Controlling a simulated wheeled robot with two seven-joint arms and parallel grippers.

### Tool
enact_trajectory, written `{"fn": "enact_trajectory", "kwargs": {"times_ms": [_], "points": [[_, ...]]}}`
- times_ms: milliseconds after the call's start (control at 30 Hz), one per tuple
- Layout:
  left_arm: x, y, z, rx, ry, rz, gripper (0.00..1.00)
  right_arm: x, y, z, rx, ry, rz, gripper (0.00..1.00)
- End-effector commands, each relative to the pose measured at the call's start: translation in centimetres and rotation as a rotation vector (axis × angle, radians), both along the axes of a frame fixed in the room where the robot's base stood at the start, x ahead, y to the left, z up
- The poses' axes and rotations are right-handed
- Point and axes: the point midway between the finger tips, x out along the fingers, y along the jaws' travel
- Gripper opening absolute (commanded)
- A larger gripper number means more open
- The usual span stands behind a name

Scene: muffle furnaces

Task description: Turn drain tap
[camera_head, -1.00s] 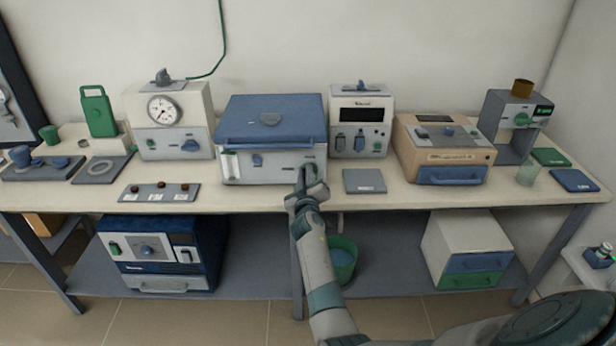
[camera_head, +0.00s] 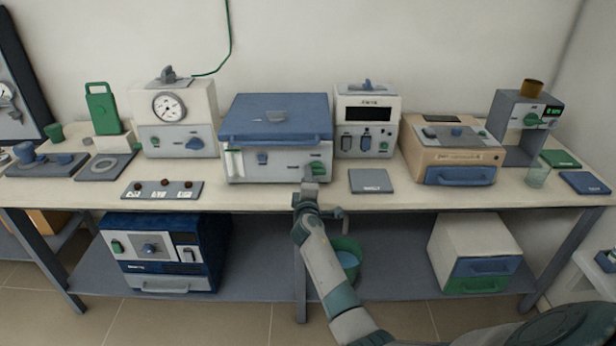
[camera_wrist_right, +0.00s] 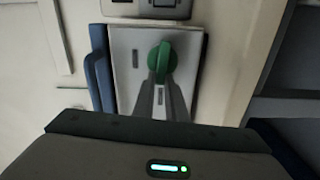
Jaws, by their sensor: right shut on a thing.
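The blue-lidded box (camera_head: 276,132) stands mid-bench with a grey front panel. At the lower right of that panel is a green tap handle (camera_head: 319,168), also seen in the right wrist view (camera_wrist_right: 160,57). My right gripper (camera_head: 312,181) reaches up to it from the front edge of the bench. In the right wrist view its two fingers (camera_wrist_right: 160,82) are shut on the green handle, on either side of its lower part. My left gripper is not in view.
A grey plate (camera_head: 370,181) lies right of my gripper, and a plate with several dark knobs (camera_head: 162,190) lies to the left. A green bucket (camera_head: 347,262) stands on the lower shelf, partly behind my forearm. A tan box (camera_head: 452,150) stands further right.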

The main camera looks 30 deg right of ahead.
Motion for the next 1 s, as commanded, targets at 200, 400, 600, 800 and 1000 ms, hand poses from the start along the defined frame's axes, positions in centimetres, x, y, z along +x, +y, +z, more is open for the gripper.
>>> {"fn": "enact_trajectory", "kwargs": {"times_ms": [200,400,600,800,1000], "points": [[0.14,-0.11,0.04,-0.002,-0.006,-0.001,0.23,0.04,0.01,-0.17,-0.081,0.047,0.001,0.0],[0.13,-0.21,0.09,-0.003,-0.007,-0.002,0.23,0.03,0.0,-0.26,-0.105,0.063,0.0,0.0],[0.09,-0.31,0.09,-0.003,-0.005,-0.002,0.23,0.03,-0.01,-0.26,-0.107,0.064,0.0,0.0],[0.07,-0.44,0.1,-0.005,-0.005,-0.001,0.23,0.03,-0.01,-0.27,-0.106,0.064,0.0,0.26],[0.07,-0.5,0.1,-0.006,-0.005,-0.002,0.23,0.02,0.0,-0.29,-0.105,0.064,0.0,0.3]]}}
